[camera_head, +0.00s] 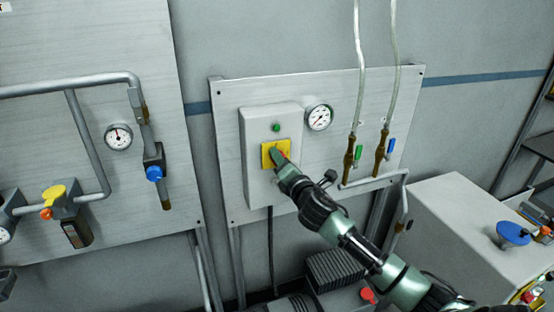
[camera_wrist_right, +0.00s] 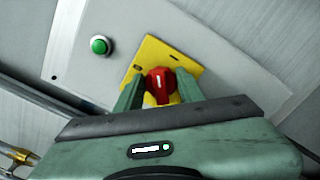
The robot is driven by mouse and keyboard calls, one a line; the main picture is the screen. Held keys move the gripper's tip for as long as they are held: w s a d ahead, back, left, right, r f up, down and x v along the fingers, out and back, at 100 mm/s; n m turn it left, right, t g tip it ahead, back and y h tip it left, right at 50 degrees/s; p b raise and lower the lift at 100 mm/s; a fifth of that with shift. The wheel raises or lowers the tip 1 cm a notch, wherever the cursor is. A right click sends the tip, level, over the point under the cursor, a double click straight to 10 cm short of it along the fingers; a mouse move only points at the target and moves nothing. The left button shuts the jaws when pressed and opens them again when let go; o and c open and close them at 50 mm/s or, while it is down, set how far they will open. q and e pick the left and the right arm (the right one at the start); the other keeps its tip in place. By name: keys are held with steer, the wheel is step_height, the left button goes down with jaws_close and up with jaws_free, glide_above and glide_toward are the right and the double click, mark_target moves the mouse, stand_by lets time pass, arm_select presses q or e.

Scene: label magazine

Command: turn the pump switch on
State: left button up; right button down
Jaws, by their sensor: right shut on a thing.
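The pump switch is a red rotary knob (camera_wrist_right: 160,86) on a yellow plate (camera_head: 267,160), set on the front of a grey box (camera_head: 257,185). My right gripper (camera_head: 280,154) is at the plate and covers most of the knob in the head view. In the right wrist view the two green fingers (camera_wrist_right: 160,92) stand on either side of the red knob, shut on it. A white mark shows on the knob's face. A green round lamp or button (camera_head: 276,127) sits above the plate; it also shows in the right wrist view (camera_wrist_right: 99,45). My left gripper is not in view.
A pressure gauge (camera_head: 319,118) is right of the box. Two brass valves with a green handle (camera_head: 357,152) and a blue handle (camera_head: 390,145) hang further right. Pipes with a blue knob (camera_head: 154,173) and yellow handle (camera_head: 54,193) are at left. A grey cabinet (camera_head: 450,225) stands at right.

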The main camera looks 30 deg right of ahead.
steer(key=m, duration=0.4)
steer(key=shift+a+f, duration=0.15)
steer(key=shift+f, duration=0.1)
steer(key=shift+m, duration=1.8)
steer(key=shift+f, duration=0.1)
steer(key=c, duration=1.1)
jaws_free()
steer(key=shift+o, duration=0.9)
steer(key=shift+a, duration=0.15)
steer(key=shift+r, duration=0.25)
